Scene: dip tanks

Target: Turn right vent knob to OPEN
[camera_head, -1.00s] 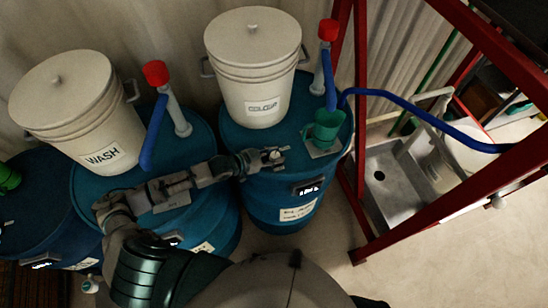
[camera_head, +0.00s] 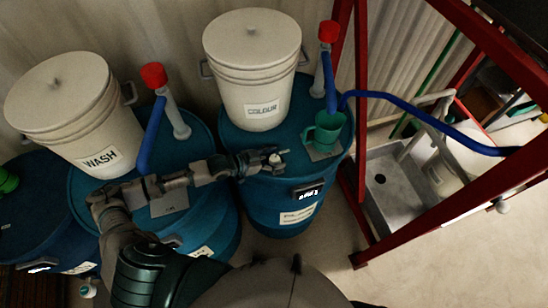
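My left gripper (camera_head: 262,160) reaches in from the left over the top of the right blue drum (camera_head: 285,200). Its fingers are at a small pale knob (camera_head: 275,159) on the drum's lid, near its front left part. The fingers are small here, and I cannot tell whether they are closed around the knob or only beside it. Any OPEN marking by the knob is too small to read or hidden. My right gripper is not in view.
A white COLOUR bucket (camera_head: 253,65) and a green mug (camera_head: 325,129) stand on the same drum. A red-capped pump (camera_head: 328,32) with a blue hose rises behind the mug. The WASH bucket (camera_head: 75,110) stands on the drum at left. A red frame (camera_head: 360,130) and grey sink (camera_head: 395,190) are at right.

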